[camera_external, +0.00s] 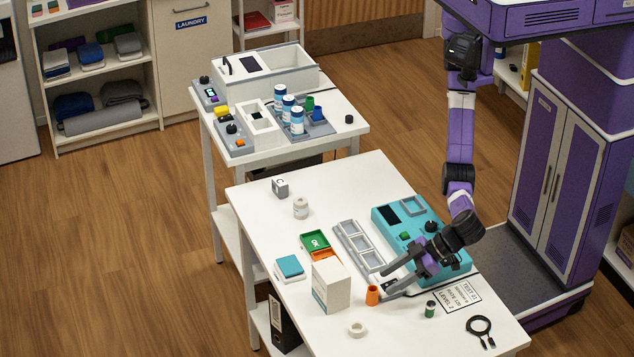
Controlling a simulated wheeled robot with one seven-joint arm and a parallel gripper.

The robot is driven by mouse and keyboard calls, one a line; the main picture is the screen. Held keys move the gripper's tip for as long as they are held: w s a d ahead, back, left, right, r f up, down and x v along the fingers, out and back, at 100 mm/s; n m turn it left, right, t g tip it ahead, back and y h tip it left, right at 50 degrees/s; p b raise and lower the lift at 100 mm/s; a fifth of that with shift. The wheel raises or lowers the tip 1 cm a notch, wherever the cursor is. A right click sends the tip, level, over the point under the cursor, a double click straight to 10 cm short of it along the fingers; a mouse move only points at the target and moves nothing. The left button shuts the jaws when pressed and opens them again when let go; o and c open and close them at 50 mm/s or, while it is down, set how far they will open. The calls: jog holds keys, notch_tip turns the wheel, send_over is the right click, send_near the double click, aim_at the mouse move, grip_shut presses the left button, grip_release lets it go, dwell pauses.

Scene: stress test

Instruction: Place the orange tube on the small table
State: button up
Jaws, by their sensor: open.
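The orange tube (372,296) stands upright on the front white table (290,217), right of a tall white box. My gripper (385,281) is open and empty, low over the front table. Its fingers point left, and the lower fingertip is just right of the tube. I cannot tell whether it touches the tube. A smaller-looking white table (343,113) stands behind, holding devices and bottles.
A teal device (385,219), grey tray (349,240) and white box (331,285) crowd the front table around my gripper. A green-capped vial (430,309), white ring (356,329) and black loop (479,325) lie nearer the front. The front table's back left is mostly clear.

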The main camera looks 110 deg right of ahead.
aim_at(368, 293)
jog(key=shift+w+d+r+g+y+p, duration=0.3)
jog(key=shift+w+r, duration=0.05)
jog(key=shift+w, duration=0.25)
jog(key=shift+w+f, duration=0.25)
jog(key=shift+x, duration=1)
jog(key=x, duration=0.5)
jog(key=shift+w+a+f, duration=0.1)
jog(key=shift+w+f, duration=0.15)
jog(key=shift+f, duration=0.1)
grip_shut()
